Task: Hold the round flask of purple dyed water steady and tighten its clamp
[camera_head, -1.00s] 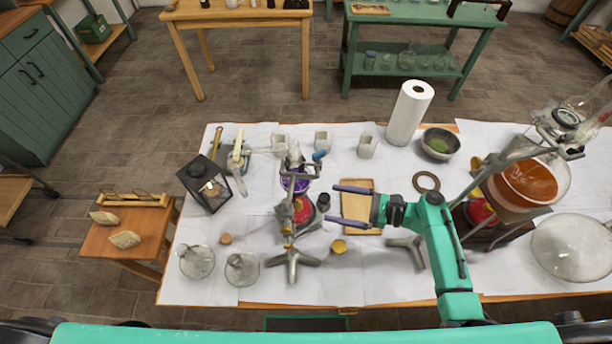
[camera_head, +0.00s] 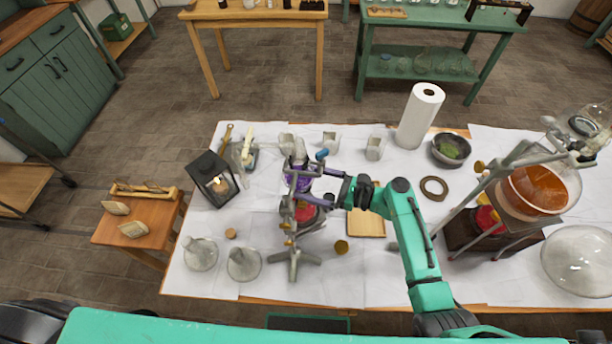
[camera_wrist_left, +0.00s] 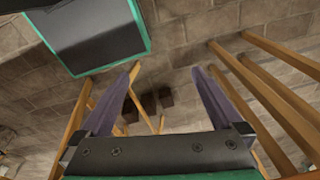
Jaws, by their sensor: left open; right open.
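The round flask of purple dyed water (camera_head: 298,182) is held on a metal stand (camera_head: 292,258) left of the table's middle, above a red burner (camera_head: 306,212). The clamp (camera_head: 325,154) with a blue knob is at the flask's neck, on the upper right. My right gripper (camera_head: 312,188) is open, its purple-grey fingers reaching left to either side of the flask. Whether they touch the glass cannot be told. My left gripper (camera_wrist_left: 160,100) is open and empty in the left wrist view, away from the flask; the head view does not show it.
A black lantern (camera_head: 213,178) and two clear glass flasks (camera_head: 200,254) stand to the left. A wooden tray (camera_head: 366,222) lies under my right arm. A paper towel roll (camera_head: 418,115) and a bowl (camera_head: 451,149) are behind. A large orange vessel (camera_head: 535,190) stands at right.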

